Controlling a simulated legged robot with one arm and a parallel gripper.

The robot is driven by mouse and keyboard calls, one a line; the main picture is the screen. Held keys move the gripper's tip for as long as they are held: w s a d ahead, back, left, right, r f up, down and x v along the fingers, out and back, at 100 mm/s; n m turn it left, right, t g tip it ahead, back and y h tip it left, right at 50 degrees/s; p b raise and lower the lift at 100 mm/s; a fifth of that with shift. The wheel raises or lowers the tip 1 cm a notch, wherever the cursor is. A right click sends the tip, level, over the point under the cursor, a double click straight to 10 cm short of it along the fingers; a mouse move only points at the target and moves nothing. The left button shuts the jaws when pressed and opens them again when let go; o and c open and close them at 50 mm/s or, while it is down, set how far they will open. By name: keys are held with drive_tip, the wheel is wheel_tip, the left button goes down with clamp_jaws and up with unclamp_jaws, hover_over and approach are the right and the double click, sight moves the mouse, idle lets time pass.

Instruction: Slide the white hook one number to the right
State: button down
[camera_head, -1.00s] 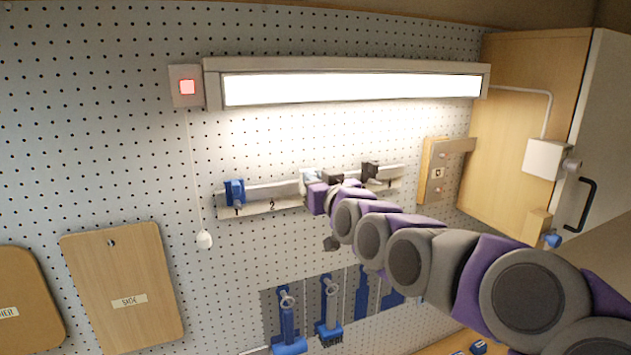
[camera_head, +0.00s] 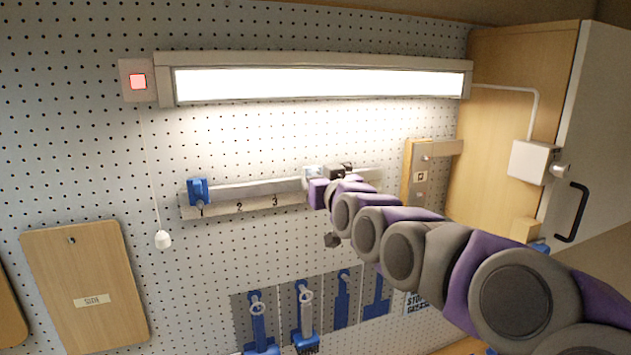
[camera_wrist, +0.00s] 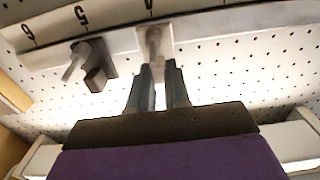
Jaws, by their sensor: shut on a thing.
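My gripper (camera_wrist: 158,74) is shut on the white hook (camera_wrist: 153,42) on the rail, as the wrist view shows. In that upside-down view the hook lines up with a partly cut-off number that looks like 4. A dark hook (camera_wrist: 92,62) hangs close by, near number 5, apart from my fingers. In the head view the white hook (camera_head: 312,172) shows as a pale patch at my gripper, with the dark hook (camera_head: 347,168) just right of it. The numbered rail (camera_head: 258,190) shows 1, 2 and 3 left of my gripper; my arm hides part of it.
A blue hook (camera_head: 198,190) sits at number 1. A lit lamp (camera_head: 320,83) runs above the rail. A pull cord knob (camera_head: 163,239) hangs at left. Blue tools (camera_head: 305,315) hang below. A wooden cabinet (camera_head: 515,130) stands at right.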

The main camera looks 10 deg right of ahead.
drive_tip(key=shift+a+r, duration=0.1)
drive_tip(key=shift+a, duration=0.1)
drive_tip(key=c, duration=1.5)
unclamp_jaws()
drive_tip(key=o, duration=0.4)
drive_tip(key=shift+w+d, duration=0.1)
drive_tip(key=shift+d, duration=0.85)
drive_tip(key=shift+a, duration=0.65)
drive_tip(key=shift+s, duration=0.55)
drive_tip(key=shift+s+d+b, duration=0.55)
drive_tip(key=shift+s+d, duration=0.1)
drive_tip(key=shift+s, duration=2.05)
drive_tip(key=shift+s+d+b, duration=0.55)
drive_tip(key=shift+s+d, duration=0.1)
drive_tip(key=shift+s, duration=2.1)
drive_tip(key=shift+s+d+b, duration=0.55)
drive_tip(key=shift+s+d, duration=0.1)
drive_tip(key=shift+s, duration=2.05)
drive_tip(key=shift+f, duration=0.2)
